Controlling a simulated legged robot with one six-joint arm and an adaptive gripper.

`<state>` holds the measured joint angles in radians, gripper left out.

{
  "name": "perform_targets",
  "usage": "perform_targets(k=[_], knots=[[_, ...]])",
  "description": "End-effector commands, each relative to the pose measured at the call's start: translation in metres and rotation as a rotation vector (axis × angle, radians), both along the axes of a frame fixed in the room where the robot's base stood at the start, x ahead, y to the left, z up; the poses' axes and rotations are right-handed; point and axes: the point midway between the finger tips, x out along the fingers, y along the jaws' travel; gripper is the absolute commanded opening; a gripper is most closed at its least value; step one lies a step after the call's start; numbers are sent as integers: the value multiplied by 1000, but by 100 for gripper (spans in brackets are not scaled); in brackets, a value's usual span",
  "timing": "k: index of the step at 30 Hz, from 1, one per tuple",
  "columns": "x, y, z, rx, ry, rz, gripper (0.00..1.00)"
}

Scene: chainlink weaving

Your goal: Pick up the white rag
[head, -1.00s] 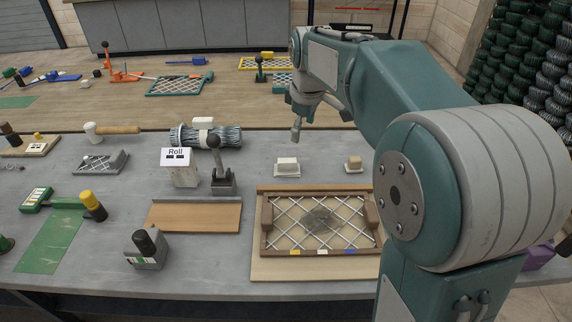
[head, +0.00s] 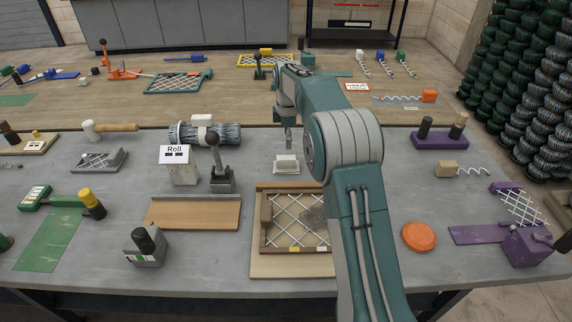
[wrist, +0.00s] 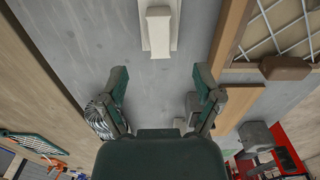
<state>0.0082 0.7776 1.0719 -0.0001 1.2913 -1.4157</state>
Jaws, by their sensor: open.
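A small white block-like piece (head: 286,161) on a flat white base sits on the grey table, behind the framed mesh; it may be the white rag, but I cannot tell its material. It also shows at the top middle of the wrist view (wrist: 158,30). Another white piece (head: 202,120) lies on a wire bundle. My gripper (head: 288,143) points down just behind and above the white block. In the wrist view, my gripper (wrist: 160,84) has its fingers wide apart with nothing between them, and the block lies ahead of them.
The framed wire mesh (head: 267,240) with a dark grey patch stands in front of the block. The wire bundle (head: 228,134), a "Roll" sign (head: 174,154) and a lever (head: 222,180) are to the left. An orange disc (head: 419,237) and purple tools (head: 524,247) are to the right.

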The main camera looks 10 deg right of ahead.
Motion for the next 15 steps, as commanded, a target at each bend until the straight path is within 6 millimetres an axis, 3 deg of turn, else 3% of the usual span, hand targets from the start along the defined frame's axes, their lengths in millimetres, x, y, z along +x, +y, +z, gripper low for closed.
perform_targets(k=[6, 15], knots=[[0, 0, -35, 0, 2, -2, 83], [1, 3, -59, 0, 3, -2, 83]])
